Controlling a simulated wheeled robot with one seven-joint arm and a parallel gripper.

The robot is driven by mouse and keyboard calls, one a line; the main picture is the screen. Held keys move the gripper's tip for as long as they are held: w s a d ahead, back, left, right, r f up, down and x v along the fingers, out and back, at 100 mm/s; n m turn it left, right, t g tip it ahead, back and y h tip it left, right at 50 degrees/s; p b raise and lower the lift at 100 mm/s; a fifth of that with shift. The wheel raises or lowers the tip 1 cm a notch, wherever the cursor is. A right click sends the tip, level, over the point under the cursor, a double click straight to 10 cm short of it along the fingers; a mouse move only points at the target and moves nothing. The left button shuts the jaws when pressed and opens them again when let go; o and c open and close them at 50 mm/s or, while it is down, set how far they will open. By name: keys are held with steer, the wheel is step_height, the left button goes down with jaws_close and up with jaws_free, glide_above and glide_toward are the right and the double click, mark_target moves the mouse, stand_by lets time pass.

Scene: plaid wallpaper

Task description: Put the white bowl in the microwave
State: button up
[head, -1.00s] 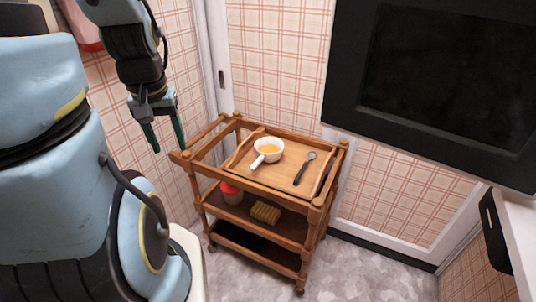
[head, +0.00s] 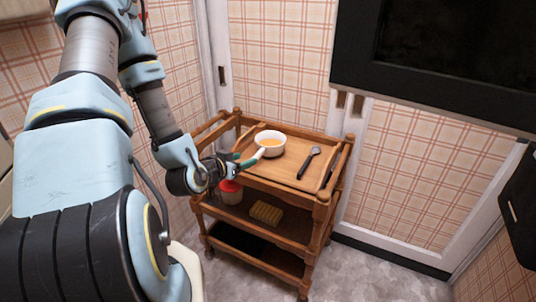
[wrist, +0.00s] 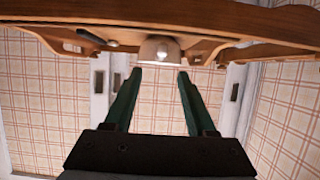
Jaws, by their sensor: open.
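I cannot tell whether a finger touches the handle. A large black appliance with a dark window (head: 440,60), perhaps the microwave, hangs at the upper right and appears closed.
A dark spoon (head: 309,163) lies on the tray (head: 285,176), right of the bowl. The wooden cart (head: 262,182) has lower shelves with a red-lidded jar (head: 231,192) and a yellowish sponge-like block (head: 266,212). The floor (head: 370,280) right of the cart is clear.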

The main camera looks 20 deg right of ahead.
mark_target(257, 154)
steer(key=x, duration=0.4)
steer(key=shift+w+d+f+p, duration=0.1)
steer(key=shift+w+d+p, duration=0.15)
steer(key=shift+p, duration=0.05)
steer(key=shift+p+x, duration=0.55)
steer(key=shift+x, duration=2.45)
steer(key=shift+a, duration=0.1)
steer(key=shift+c, duration=0.2)
jaws_close()
steer(key=shift+w, duration=0.1)
